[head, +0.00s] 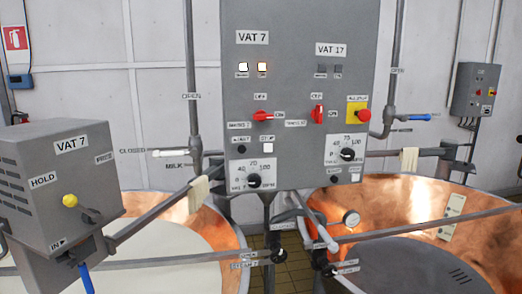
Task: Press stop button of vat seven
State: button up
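The grey control panel (298,20) hangs in the middle of the head view, with a VAT 7 label (252,37) on its left half. The white button (267,148) of vat seven sits under a small label that seems to read STOP. A black button (241,149) is just left of it, under what looks like a START label. Above them is a red selector switch (262,116), turned sideways toward ON. Two lamps (243,67) under the VAT 7 label are lit. My gripper is not in view, and nothing covers the white button.
The VAT 17 half has a red switch (318,115), a red mushroom button (364,115) on yellow and a dial (347,154). A grey VAT 7 box (60,175) stands front left. Copper vats (226,226) and pipes (425,228) lie below the panel.

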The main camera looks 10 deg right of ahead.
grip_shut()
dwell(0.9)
